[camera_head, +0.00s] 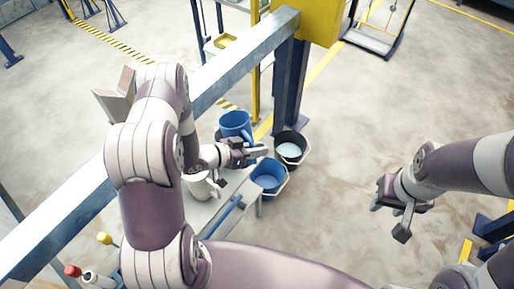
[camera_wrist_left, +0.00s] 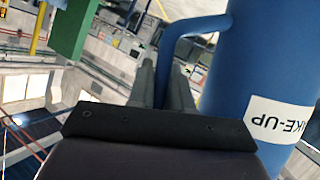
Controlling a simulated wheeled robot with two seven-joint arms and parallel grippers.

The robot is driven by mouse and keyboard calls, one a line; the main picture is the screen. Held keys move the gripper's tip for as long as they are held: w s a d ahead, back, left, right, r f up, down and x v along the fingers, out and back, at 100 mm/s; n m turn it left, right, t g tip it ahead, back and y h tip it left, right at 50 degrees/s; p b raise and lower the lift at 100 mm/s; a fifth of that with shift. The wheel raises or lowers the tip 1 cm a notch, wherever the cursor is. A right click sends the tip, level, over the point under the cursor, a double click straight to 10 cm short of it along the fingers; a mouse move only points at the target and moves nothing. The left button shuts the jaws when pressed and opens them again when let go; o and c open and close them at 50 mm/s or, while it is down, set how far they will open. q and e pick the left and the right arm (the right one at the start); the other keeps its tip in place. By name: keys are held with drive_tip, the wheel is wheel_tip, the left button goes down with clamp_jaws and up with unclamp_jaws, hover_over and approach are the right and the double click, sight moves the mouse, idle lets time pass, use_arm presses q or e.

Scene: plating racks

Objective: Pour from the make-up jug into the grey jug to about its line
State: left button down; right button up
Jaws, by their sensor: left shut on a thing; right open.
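The blue make-up jug (camera_head: 235,123) is at the far end of the bench in the head view, just beyond my left gripper (camera_head: 262,152). In the left wrist view the jug (camera_wrist_left: 255,60) fills the right side, with part of its white "MAKE-UP" label showing upside down. My left gripper (camera_wrist_left: 163,82) is shut on its blue handle. A pale grey jug (camera_head: 199,188) stands on the bench below my left wrist, partly hidden by the arm; its line and contents cannot be made out. My right gripper (camera_head: 392,214) is open and empty over the floor at right.
A blue bucket (camera_head: 268,178) and a dark bucket (camera_head: 290,149) with pale liquid stand by the bench's right end. A blue post (camera_head: 289,85) and a long grey beam (camera_head: 235,60) stand close behind.

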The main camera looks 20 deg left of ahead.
use_arm(q)
drive_tip(key=s, duration=0.1)
drive_tip(key=s+d+r+m, duration=0.1)
drive_tip(key=d+m+t+y+p, duration=0.1)
drive_tip(key=shift+s+d+r, duration=0.25)
drive_tip(key=shift+s, duration=0.15)
drive_tip(key=shift+w, duration=0.1)
idle(0.4)
